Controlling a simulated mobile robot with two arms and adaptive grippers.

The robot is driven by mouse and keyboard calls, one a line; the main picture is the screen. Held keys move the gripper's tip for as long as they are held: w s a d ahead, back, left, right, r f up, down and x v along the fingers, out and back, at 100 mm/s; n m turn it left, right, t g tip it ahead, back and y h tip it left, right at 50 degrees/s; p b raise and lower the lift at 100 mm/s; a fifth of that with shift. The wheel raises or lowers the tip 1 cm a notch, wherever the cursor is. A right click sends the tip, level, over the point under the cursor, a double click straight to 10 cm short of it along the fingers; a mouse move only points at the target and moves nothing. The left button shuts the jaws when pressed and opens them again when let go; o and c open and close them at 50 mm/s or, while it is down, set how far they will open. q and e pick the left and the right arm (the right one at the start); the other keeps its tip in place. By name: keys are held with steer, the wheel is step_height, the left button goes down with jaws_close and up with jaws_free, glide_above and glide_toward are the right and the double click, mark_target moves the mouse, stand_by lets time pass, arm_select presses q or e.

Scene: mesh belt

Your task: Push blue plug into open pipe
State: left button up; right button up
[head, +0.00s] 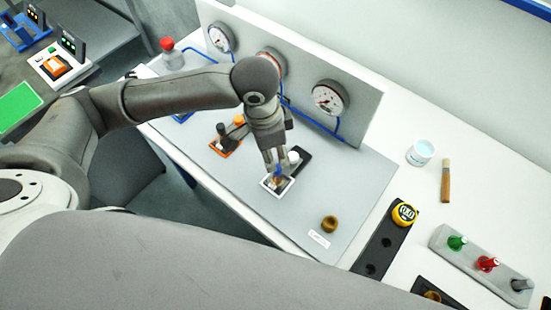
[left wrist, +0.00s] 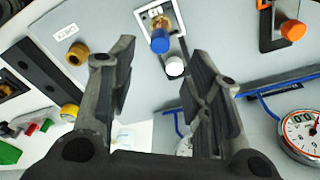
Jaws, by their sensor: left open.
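The blue plug (left wrist: 159,41) shows in the left wrist view on a brass fitting (left wrist: 156,18) inside a white-framed recess. A brass ring-shaped piece (head: 330,223), which looks like an open pipe end, stands on the grey panel near the label; it also shows in the left wrist view (left wrist: 77,54). My left gripper (head: 272,168) is open above the white-framed fixture, its fingers on either side of the plug in the left wrist view with no clear contact. In the head view the fingers partly hide the plug. My right gripper is not in view.
A white knob (head: 293,157) stands close beside the plug. An orange-topped fixture (head: 238,121) is to the left. Pressure gauges (head: 330,98) line the upright backboard. A black rack with a yellow cap (head: 403,213) and a grey tray of coloured plugs (head: 485,264) lie to the right.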

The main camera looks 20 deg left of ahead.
arm_select(q)
steer(key=r, duration=0.4)
steer(key=shift+s+a+r, duration=0.15)
steer(key=shift+a, duration=0.05)
stand_by(0.4)
